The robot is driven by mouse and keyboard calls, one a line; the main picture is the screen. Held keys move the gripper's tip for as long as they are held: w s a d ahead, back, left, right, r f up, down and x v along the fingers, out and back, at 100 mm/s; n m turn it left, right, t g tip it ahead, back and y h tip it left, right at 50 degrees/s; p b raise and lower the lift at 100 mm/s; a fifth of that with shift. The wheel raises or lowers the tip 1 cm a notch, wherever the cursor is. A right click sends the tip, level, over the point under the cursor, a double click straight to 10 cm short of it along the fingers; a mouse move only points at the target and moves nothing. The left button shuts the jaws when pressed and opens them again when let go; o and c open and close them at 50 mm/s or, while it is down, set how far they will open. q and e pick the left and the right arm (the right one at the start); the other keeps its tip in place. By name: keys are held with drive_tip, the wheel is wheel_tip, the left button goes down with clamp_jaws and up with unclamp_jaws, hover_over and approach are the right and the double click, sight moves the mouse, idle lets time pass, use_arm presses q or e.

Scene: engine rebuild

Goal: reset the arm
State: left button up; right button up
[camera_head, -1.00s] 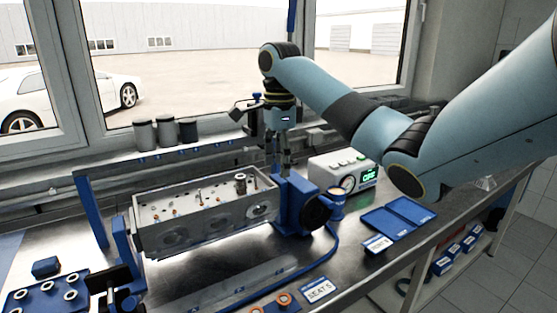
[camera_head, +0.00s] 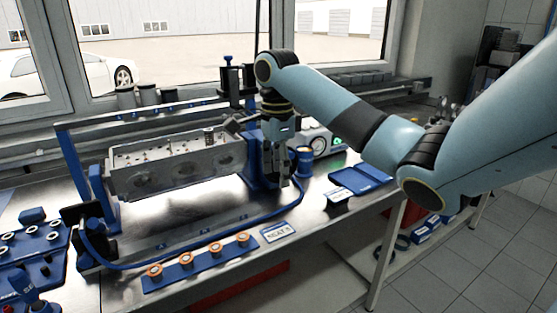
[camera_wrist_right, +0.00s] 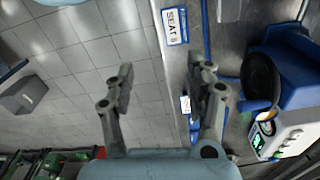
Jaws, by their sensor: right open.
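My right arm (camera_head: 350,115) reaches in from the right in the head view. Its gripper (camera_head: 279,180) points down in front of the blue stand at the right end of the grey cylinder head (camera_head: 180,165). In the right wrist view the gripper (camera_wrist_right: 160,80) has its two fingers spread wide apart, with nothing between them. Behind the fingers lie the bench edge and the tiled floor. The cylinder head is held between blue stands above the bench. My left gripper is in neither current view.
A blue strip with several orange rings (camera_head: 200,261) and a SEATS card (camera_head: 279,232) lie near the bench's front edge. A flat blue tray (camera_head: 360,180) and a white gauge unit (camera_head: 318,142) are to the right. The gauge unit also shows in the wrist view (camera_wrist_right: 290,130).

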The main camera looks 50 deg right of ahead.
drive_tip(key=shift+s+a+f+b, duration=0.15)
drive_tip(key=shift+s+f, duration=0.15)
drive_tip(key=shift+f, duration=0.15)
drive_tip(key=shift+s+a+f+b, duration=0.15)
drive_tip(key=shift+s+f, duration=0.1)
drive_tip(key=shift+f, duration=0.2)
drive_tip(key=s+a+f+g+b, duration=0.1)
drive_tip(key=s+a+f+b, duration=0.3)
drive_tip(key=f, duration=0.6)
drive_tip(key=s+f+g+y+b, duration=0.1)
drive_tip(key=s+f+b, duration=0.1)
drive_tip(key=s+f, duration=0.5)
drive_tip(key=s+a+f+g+b, duration=0.2)
drive_tip(key=s+f+b, duration=0.1)
drive_tip(key=f, duration=0.9)
drive_tip(key=s+a+f+n+t+b, duration=0.2)
drive_tip(key=s+a+f+n+b, duration=0.1)
drive_tip(key=s+f+n, duration=0.9)
drive_tip(key=s+a+f+n+t+h+b, duration=0.1)
drive_tip(key=s+a+f+n+b, duration=0.3)
drive_tip(key=s+f+n, duration=0.7)
drive_tip(key=s+f+t+b, duration=0.1)
drive_tip(key=s+f, duration=0.5)
drive_tip(key=f, duration=0.6)
drive_tip(key=shift+a+f+n+t+h, duration=0.15)
drive_tip(key=shift+f+n+t+h, duration=0.15)
drive_tip(key=shift+n+t, duration=0.1)
